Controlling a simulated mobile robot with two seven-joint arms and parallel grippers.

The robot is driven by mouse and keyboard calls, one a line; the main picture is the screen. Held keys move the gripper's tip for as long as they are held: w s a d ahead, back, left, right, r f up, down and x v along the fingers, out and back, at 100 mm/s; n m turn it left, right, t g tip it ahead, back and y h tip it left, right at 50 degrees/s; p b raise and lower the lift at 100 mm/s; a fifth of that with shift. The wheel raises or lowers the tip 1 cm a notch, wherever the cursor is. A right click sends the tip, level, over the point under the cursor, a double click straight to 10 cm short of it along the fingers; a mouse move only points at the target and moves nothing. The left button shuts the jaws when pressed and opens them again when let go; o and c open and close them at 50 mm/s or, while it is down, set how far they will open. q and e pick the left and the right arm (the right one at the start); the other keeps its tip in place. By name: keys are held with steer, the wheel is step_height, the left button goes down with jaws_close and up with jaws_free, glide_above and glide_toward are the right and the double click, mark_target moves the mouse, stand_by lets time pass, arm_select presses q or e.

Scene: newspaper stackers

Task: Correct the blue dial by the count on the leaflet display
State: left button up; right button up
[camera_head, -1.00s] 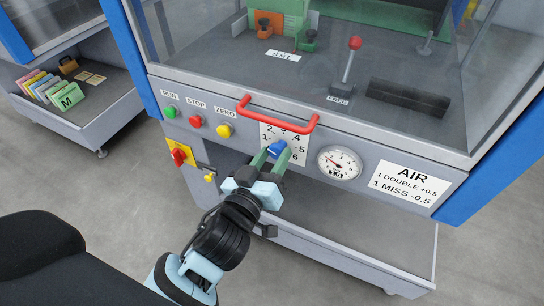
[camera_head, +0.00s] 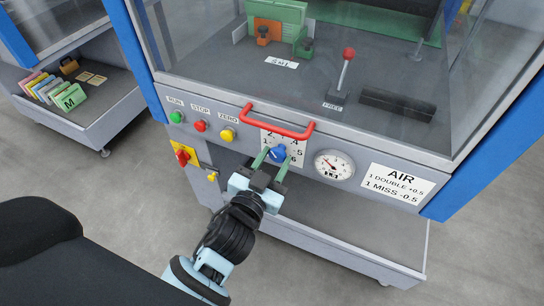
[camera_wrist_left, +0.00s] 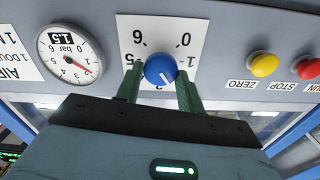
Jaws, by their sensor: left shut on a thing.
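The blue dial (camera_head: 278,153) sits on a white number plate (camera_head: 267,139) on the grey machine's front panel. My left gripper (camera_head: 272,160) has its green fingers on both sides of the dial and is shut on it. A row of coloured upright leaflets (camera_head: 48,87), with a green one marked M in front, stands on the cart at left. My right gripper is not in view.
A red handle (camera_head: 275,128) arches just above the dial. A round gauge (camera_head: 334,165) and an AIR sign (camera_head: 398,185) reading "1 double +0.5, 1 miss -0.5" are to the right. Green, red and yellow buttons (camera_head: 200,126) and a red switch (camera_head: 182,155) are left.

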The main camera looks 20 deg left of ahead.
arm_select(q)
steer(key=shift+r+m+p, duration=0.1)
steer(key=shift+m+p, duration=0.35)
steer(key=shift+m, duration=0.65)
steer(key=o, duration=0.9)
steer(key=shift+o, duration=0.3)
steer(key=shift+s, duration=0.1)
